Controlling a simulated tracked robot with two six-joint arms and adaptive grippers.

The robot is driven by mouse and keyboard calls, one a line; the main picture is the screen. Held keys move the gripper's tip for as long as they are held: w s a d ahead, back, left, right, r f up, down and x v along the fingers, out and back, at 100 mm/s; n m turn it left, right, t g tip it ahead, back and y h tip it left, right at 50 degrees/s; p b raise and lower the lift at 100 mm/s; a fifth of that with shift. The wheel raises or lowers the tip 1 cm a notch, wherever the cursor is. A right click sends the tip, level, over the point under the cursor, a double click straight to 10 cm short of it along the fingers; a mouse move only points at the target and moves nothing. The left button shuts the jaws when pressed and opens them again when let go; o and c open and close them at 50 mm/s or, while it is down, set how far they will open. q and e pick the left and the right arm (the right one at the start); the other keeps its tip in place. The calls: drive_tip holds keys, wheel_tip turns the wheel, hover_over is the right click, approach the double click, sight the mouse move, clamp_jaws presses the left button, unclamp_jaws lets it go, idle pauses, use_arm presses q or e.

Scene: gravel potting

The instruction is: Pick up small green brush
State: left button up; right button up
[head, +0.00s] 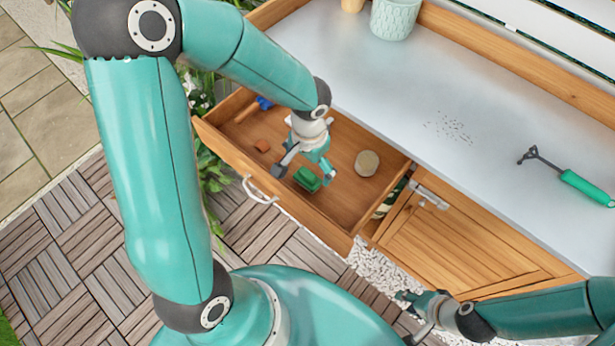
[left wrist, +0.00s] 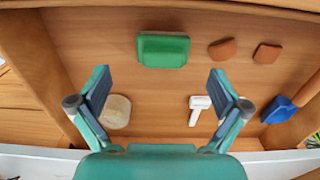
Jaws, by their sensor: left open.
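The small green brush (head: 307,179) lies in the open wooden drawer near its front wall. In the left wrist view, the green brush (left wrist: 163,50) lies flat on the drawer floor, beyond the fingertips. My left gripper (head: 303,173) is open and empty, reaching down into the drawer over the brush. In the left wrist view, its fingers (left wrist: 160,87) are spread wide, with bare drawer floor between them. My right gripper (head: 410,315) is low at the bottom right, outside the drawer, with its fingers apart and nothing seen between them.
The drawer (head: 330,222) also holds a round beige disc (head: 367,163), two terracotta pieces (left wrist: 222,48), a white tool (left wrist: 198,105) and a blue tool (left wrist: 279,110). On the grey worktop (head: 400,90) are a pale pot (head: 394,18), scattered dark grains and a green-handled tool (head: 585,188).

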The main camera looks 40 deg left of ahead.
sight(308, 172)
use_arm(q)
drive_tip(key=shift+a+f, duration=0.2)
drive_tip(key=shift+f, duration=2.75)
drive_tip(key=shift+c, duration=0.2)
drive_tip(key=c, duration=1.2)
drive_tip(key=shift+r, duration=0.1)
